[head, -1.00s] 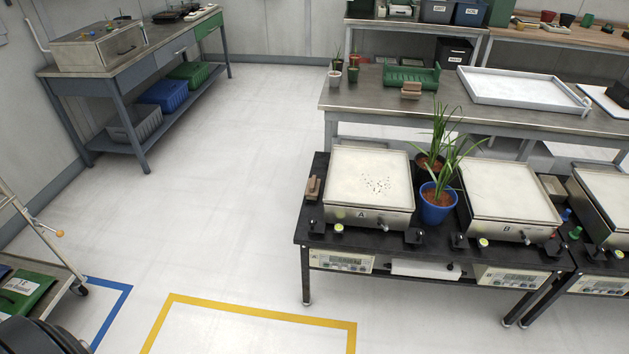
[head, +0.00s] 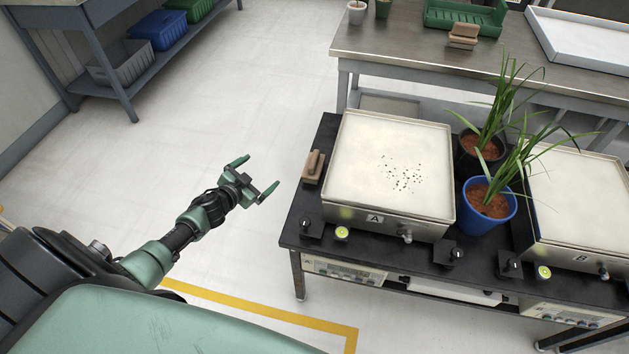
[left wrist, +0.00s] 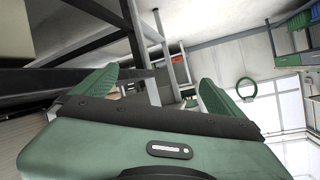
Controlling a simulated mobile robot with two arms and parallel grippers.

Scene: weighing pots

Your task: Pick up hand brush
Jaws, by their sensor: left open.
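A small brown hand brush (head: 313,167) with a wooden handle lies on the black table at its left edge, beside scale A. My left gripper (head: 253,176) is open and empty, its two green fingers spread. It is to the left of the brush in the head view, apart from it, over the floor side of the table edge. In the left wrist view the open left gripper (left wrist: 153,92) shows nothing between its fingers that I can make out as the brush. My right gripper is out of view.
Scale A (head: 388,165) has dark crumbs on its pale top. A blue pot (head: 487,207) with a plant and a dark potted plant (head: 481,153) stand right of it. Another brown brush-like block (head: 463,36) lies on the steel table (head: 400,55) behind.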

